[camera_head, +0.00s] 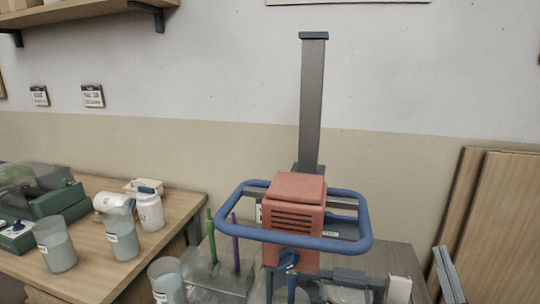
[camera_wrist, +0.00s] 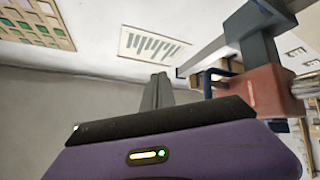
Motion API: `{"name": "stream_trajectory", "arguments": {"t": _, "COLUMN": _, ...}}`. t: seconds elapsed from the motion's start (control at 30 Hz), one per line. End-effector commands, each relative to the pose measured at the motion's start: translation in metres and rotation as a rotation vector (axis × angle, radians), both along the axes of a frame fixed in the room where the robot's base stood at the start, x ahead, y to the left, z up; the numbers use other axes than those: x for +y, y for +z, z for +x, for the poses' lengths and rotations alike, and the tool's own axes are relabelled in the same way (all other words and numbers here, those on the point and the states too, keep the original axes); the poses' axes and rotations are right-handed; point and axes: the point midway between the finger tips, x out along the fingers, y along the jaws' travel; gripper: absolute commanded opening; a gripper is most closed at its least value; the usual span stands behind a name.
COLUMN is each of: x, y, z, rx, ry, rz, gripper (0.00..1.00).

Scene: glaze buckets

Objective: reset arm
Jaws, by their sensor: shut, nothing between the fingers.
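In the wrist view my gripper (camera_wrist: 160,78) shows as two grey fingers pressed together beyond the dark edge of its purple housing. Nothing is between them and the fingertips touch nothing that I can see. The red motor head of the mixer (camera_wrist: 262,92) is to the right of the fingers in that view, apart from them. In the head view the red mixer (camera_head: 296,208) stands near the middle, with a blue ring guard around it and a tall grey column behind.
Left of the mixer, a wooden table (camera_head: 85,282) carries glaze buckets (camera_head: 56,245), (camera_head: 122,238) and a white jug (camera_head: 150,212). Another bucket (camera_head: 167,281) stands nearer the mixer, beside a holder with green and purple sticks (camera_head: 236,245). Wooden boards (camera_head: 500,225) lean at the right.

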Motion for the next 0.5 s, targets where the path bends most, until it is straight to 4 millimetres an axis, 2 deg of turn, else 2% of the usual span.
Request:
{"name": "stream_trajectory", "arguments": {"t": 0.03, "x": 0.007, "y": -0.012, "z": -0.016, "rx": 0.028, "ry": 0.000, "rz": 0.068, "gripper": 0.00}}
{"name": "stream_trajectory", "arguments": {"t": 0.2, "x": 0.022, "y": -0.048, "z": -0.063, "rx": 0.129, "ry": -0.008, "rz": 0.267, "gripper": 0.00}}
{"name": "stream_trajectory", "arguments": {"t": 0.5, "x": 0.052, "y": -0.104, "z": -0.156, "rx": 0.360, "ry": 0.002, "rz": 0.542, "gripper": 0.00}}
